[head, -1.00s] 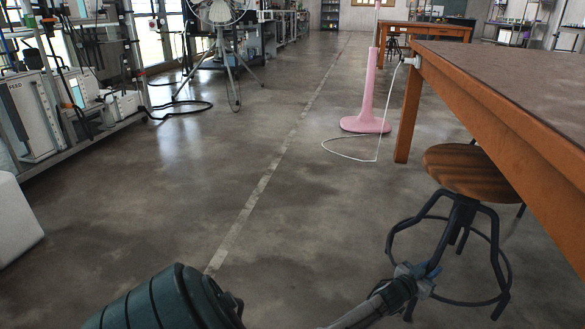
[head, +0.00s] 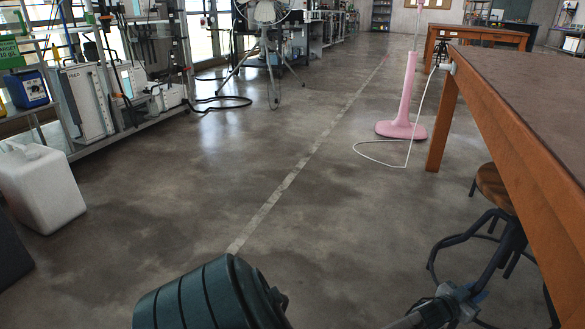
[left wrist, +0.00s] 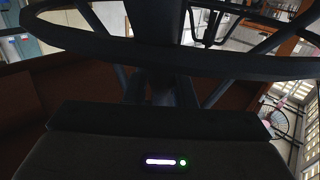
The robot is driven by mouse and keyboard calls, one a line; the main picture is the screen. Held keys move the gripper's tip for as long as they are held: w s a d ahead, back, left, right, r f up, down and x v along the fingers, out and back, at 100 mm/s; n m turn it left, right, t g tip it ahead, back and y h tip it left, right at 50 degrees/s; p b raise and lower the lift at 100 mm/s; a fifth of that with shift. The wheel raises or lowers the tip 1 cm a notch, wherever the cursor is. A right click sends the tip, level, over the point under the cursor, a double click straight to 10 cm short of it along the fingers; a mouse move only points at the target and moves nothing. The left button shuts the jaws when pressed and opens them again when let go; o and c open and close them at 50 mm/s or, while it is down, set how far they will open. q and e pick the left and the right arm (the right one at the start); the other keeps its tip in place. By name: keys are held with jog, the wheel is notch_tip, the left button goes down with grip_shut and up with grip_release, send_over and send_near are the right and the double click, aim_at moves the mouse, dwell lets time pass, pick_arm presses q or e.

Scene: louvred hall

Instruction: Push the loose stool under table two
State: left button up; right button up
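The stool (head: 491,187) has a round brown wooden seat and dark metal legs with a foot ring. It stands upright at the right of the head view, partly under the near wooden table (head: 515,125); the apron hides most of its seat. No number shows on this table, so I cannot tell from a mark that it is table two. My left gripper (head: 463,303) is low at the stool's near leg, its fingers around the leg. The left wrist view shows the dark foot ring (left wrist: 215,62) close above the gripper body; the fingertips are hidden there. My right gripper is out of view.
A pink stand (head: 402,128) with a white cable (head: 385,163) on the floor is beyond the table leg. A white container (head: 40,187) and equipment racks line the left. Another table (head: 470,38) stands farther back. The middle floor is open.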

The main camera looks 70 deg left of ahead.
pick_arm(q)
jog(key=o, duration=0.5)
jog(key=shift+r, duration=0.15)
jog(key=shift+s, duration=0.4)
jog(key=s+p, duration=0.2)
jog(key=s, duration=0.4)
jog(key=shift+s, duration=0.1)
